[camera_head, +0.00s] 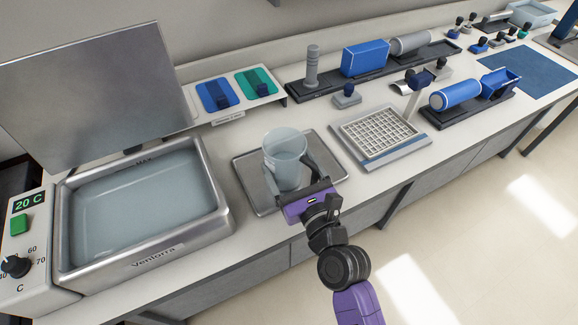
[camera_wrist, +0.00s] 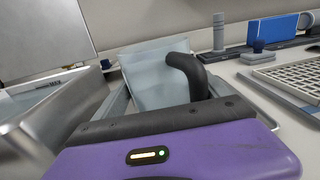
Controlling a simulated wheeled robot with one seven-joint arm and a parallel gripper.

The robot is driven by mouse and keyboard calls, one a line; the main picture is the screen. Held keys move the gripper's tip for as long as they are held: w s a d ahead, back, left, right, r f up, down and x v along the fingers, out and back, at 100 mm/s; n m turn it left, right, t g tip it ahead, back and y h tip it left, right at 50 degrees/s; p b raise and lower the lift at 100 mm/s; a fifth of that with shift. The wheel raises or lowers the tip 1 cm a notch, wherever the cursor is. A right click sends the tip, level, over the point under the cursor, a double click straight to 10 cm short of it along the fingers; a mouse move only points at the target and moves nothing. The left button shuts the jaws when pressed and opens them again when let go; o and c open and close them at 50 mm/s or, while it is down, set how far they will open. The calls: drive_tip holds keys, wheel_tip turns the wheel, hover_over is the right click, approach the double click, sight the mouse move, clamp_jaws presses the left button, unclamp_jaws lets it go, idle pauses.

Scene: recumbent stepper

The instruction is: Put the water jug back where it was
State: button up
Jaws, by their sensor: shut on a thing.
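The water jug (camera_head: 284,152) is pale, translucent and upright, over the grey metal tray (camera_head: 249,180) on the counter. My gripper (camera_head: 290,170) is purple with grey fingers, one on each side of the jug, and is shut on it. In the wrist view the jug (camera_wrist: 150,72) stands between the fingers, with its dark curved handle (camera_wrist: 190,72) towards the camera. I cannot tell whether the jug's base touches the tray, since the gripper hides part of it.
A steel water bath (camera_head: 150,210) with a raised lid (camera_head: 95,95) stands left of the tray. A white rack with a grid (camera_head: 380,135) is to the right. Blue and green pads (camera_head: 236,93) lie behind. A blue cylinder (camera_head: 455,94) sits further right.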

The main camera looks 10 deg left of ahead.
drive_tip(key=shift+f, duration=0.1)
drive_tip(key=o, duration=2)
drive_tip(key=shift+c, duration=0.2)
drive_tip(key=shift+r, duration=0.2)
drive_tip(key=b+v, duration=0.1)
drive_tip(key=v, duration=1)
drive_tip(key=shift+f, duration=0.2)
drive_tip(key=shift+s+d+r, duration=0.1)
drive_tip(key=shift+s+d, duration=0.2)
drive_tip(key=shift+s, duration=0.2)
